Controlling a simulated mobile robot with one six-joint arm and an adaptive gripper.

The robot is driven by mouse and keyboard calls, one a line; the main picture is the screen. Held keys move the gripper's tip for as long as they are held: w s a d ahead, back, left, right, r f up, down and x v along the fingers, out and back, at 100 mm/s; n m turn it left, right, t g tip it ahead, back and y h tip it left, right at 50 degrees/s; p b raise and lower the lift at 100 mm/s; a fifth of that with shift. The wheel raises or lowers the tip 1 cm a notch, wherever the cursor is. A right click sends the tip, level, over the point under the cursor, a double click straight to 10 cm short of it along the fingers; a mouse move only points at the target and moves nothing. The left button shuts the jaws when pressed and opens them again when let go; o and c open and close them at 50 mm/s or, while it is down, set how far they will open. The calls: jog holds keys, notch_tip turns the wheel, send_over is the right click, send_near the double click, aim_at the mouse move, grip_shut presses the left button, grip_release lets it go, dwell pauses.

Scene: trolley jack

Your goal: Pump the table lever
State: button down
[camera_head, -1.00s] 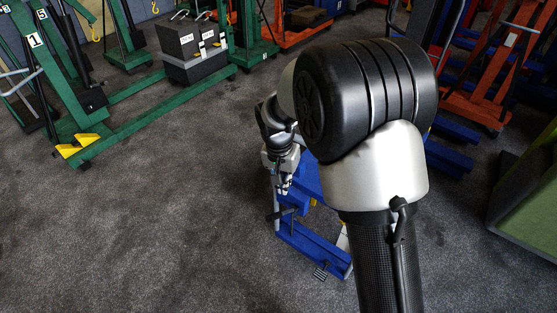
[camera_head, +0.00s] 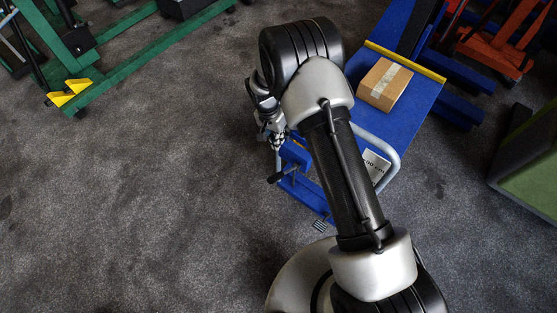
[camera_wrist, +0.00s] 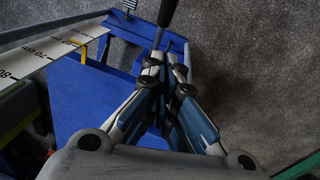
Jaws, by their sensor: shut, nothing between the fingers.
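The blue lift table (camera_head: 400,130) stands right of centre in the head view, partly hidden by my arm. Its pump lever has a black grip (camera_head: 274,179) at the table's near left end; the grip also shows at the top of the wrist view (camera_wrist: 167,12). My gripper (camera_wrist: 165,60) is shut and empty. In the wrist view its fingertips overlap the lower end of the lever's rod; I cannot tell whether they touch it. In the head view my gripper (camera_head: 274,138) is small, just above the lever, and partly hidden.
A cardboard box (camera_head: 385,83) lies on the table top. A foot pedal (camera_head: 320,225) is low at the table's near end. A white scale (camera_wrist: 45,52) runs along the wrist view's left. A green hoist (camera_head: 135,38) stands upper left; carpet between is clear.

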jog(key=shift+s+d+f+b, duration=0.1)
jog(key=shift+s+f+b, duration=0.4)
jog(key=shift+f, duration=1.6)
jog(key=shift+s+d+f+b, duration=0.1)
jog(key=shift+s+f+b, duration=0.3)
jog(key=shift+f, duration=1.75)
jog(key=shift+s+d+f+b, duration=0.1)
jog(key=shift+s+f+b, duration=0.4)
jog(key=shift+f, duration=1.6)
jog(key=shift+a, duration=0.1)
